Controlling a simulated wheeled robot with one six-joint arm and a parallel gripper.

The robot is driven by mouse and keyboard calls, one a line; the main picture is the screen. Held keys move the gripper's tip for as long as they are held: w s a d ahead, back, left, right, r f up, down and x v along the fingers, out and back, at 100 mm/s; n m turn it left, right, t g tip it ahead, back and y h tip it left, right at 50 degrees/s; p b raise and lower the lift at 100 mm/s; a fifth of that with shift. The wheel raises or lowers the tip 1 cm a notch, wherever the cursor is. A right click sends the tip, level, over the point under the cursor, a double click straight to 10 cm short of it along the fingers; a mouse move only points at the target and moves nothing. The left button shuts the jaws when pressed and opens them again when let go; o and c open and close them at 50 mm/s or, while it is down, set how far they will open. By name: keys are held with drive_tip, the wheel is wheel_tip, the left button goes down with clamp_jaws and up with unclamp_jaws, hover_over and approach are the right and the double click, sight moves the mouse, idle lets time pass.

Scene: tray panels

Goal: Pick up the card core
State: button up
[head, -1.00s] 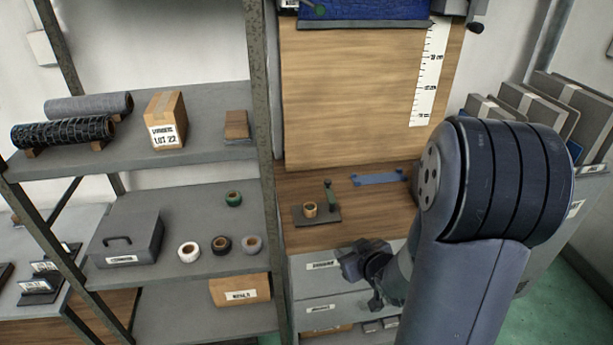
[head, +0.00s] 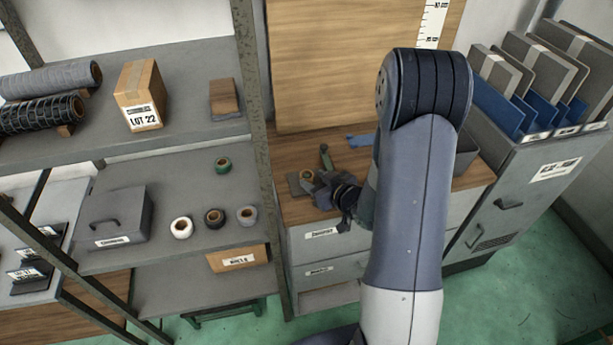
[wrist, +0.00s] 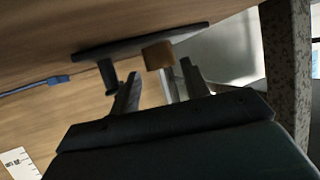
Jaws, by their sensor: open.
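The core also shows in the wrist view (wrist: 158,55) as a tan-brown block against the dark plate (wrist: 115,42). My gripper (head: 318,188) is at the near side of the core in the head view, partly hiding the plate. In the wrist view my gripper (wrist: 160,76) is open, with the core in line between its fingertips. I cannot tell how deep the core sits between them.
Left of the counter, a rack post (head: 253,80) stands close by. The shelf (head: 150,240) holds several tape rolls and a grey box (head: 117,215). A blue strip (head: 360,140) lies behind my arm. A grey cabinet (head: 540,165) stands at right.

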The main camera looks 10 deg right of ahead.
sight(305, 174)
drive_tip(key=shift+p+x, duration=0.7)
drive_tip(key=shift+x, duration=1.6)
drive_tip(key=c, duration=0.7)
drive_tip(key=shift+r, duration=0.1)
